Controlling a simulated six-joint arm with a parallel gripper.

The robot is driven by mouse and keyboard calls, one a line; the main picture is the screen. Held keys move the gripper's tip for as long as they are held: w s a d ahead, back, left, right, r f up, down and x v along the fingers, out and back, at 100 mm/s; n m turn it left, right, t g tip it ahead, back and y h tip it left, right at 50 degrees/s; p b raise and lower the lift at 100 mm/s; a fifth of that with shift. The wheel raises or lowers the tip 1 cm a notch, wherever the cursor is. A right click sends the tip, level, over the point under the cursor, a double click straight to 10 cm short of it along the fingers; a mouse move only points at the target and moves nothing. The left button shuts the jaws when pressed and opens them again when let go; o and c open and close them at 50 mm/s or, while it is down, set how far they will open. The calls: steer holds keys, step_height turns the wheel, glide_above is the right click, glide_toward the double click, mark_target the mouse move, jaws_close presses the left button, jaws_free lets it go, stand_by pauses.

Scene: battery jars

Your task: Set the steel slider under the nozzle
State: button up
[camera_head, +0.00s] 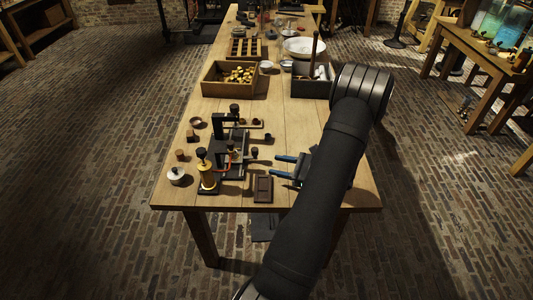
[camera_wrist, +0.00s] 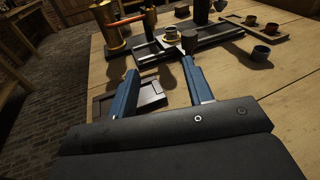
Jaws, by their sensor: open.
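The apparatus on the table has a dark base with a steel track (camera_wrist: 205,40) and an overhanging black arm (camera_head: 220,122). The steel slider appears to be the pale piece (camera_wrist: 168,37) on the track; its exact edges are hard to tell. A dark round knob or cup (camera_wrist: 189,42) is at the near side of the track. I cannot make out the nozzle tip. My gripper (camera_head: 280,166) is open and empty, to the right of the apparatus. Its blue fingers (camera_wrist: 157,70) point toward the track, apart from it, with the knob just beyond the right fingertip.
A brass cylinder (camera_wrist: 113,35) with a red lead stands left of the track. A dark shallow tray (camera_head: 263,189) lies near the front edge. Small cups (camera_head: 268,138) are behind. A wooden box (camera_head: 229,91) of brass pieces is farther back.

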steer(key=a+n+g, duration=0.1)
steer(key=n+g, duration=0.1)
steer(key=a+r+n+g+h, duration=0.1)
steer(key=a+n+g, duration=0.1)
steer(key=a+r+n+g+h, duration=0.1)
steer(key=n, duration=0.1)
steer(key=shift+w+a+r+g, duration=0.1)
steer(key=shift+a+r+g, duration=0.05)
steer(key=shift+a+g, duration=0.25)
step_height(320, 180, up, 2)
steer(key=a+n+g+h, duration=0.2)
steer(key=n+g+h, duration=0.1)
steer(key=n+h, duration=0.1)
step_height(320, 180, up, 13)
steer(key=n+t+h, duration=0.3)
steer(key=n+h, duration=0.5)
steer(key=h, duration=0.2)
glide_above(255, 149)
step_height(255, 149, down, 17)
steer(key=shift+r, duration=0.15)
steer(key=shift+c, duration=0.2)
jaws_close()
